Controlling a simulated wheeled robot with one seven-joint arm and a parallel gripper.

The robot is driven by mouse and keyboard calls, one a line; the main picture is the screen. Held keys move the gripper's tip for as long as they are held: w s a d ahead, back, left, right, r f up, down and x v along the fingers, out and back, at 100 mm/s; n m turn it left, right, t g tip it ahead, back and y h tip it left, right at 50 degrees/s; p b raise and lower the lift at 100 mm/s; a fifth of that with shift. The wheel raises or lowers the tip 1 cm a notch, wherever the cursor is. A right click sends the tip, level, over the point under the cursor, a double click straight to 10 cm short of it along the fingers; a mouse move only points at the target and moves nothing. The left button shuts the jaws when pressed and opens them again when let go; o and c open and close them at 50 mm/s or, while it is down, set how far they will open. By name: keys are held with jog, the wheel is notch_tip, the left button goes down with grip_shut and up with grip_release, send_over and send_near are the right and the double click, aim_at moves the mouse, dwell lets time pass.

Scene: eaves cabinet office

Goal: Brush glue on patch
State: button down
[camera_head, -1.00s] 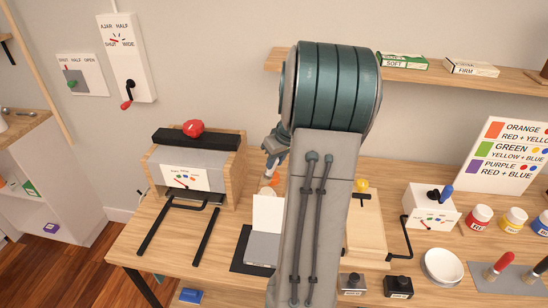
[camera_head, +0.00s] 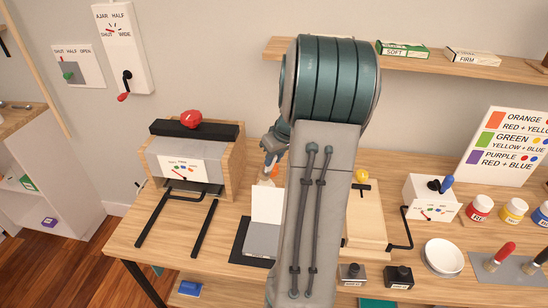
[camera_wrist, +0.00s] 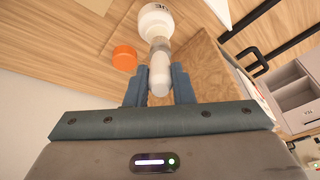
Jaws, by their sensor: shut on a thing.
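My gripper (camera_wrist: 160,88) is shut on a pale, rounded handle (camera_wrist: 160,75), which I take to be the glue brush. A grey collar continues from the handle towards a white glue bottle (camera_wrist: 155,20) marked "UE". I cannot tell whether the brush end is inside the bottle or in front of it. An orange cap (camera_wrist: 124,58) is on the wood beside it. In the head view my gripper (camera_head: 271,148) is over the back of the bench, left of my arm, and partly hidden. I cannot make out the patch for certain.
A white upright sheet (camera_head: 268,205) and a grey block (camera_head: 262,240) stand on a black mat (camera_head: 238,245) in front of my gripper. A wooden-sided press (camera_head: 233,160) with a red knob is to the left. A crank box (camera_head: 432,198), paint jars and a white dish (camera_head: 443,255) are to the right.

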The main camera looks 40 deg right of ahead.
jog(key=shift+f+b, duration=0.75)
jog(key=shift+b, duration=0.15)
dwell(1.9)
jog(key=shift+r+p, duration=1.95)
jog(key=shift+r, duration=1.6)
jog(key=shift+r, duration=0.1)
